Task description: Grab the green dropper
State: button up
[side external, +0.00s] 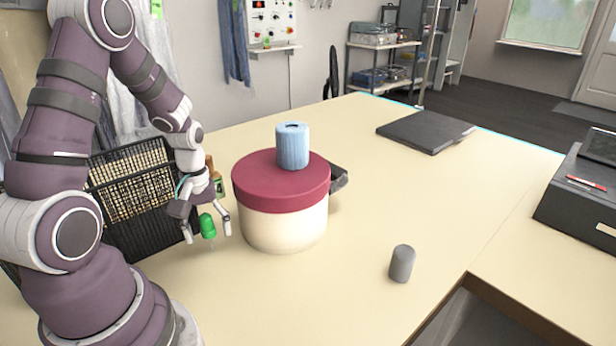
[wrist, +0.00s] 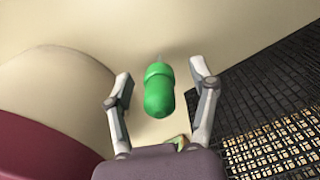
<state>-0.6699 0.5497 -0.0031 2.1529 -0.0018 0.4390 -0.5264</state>
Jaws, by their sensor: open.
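The green dropper (side external: 207,226) shows in the side external view with its green bulb up and a thin pale tip pointing down. In the wrist view the green dropper (wrist: 158,90) lies between the two fingers, with a gap on each side. My gripper (side external: 208,236) is open, with one finger on either side of the dropper. In the wrist view my gripper (wrist: 160,92) also shows both fingers spread and not touching it. I cannot tell whether the dropper's tip rests on the table.
A round cream box with a dark red lid (side external: 250,180) stands close to the right, with a blue ribbed cylinder (side external: 292,147) on top. A black mesh basket (side external: 150,235) stands to the left. A small grey cylinder (side external: 402,264) stands farther right on the mostly clear table (side external: 350,220).

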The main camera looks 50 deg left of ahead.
jog(key=c, duration=0.9)
jog(key=shift+r, duration=0.1)
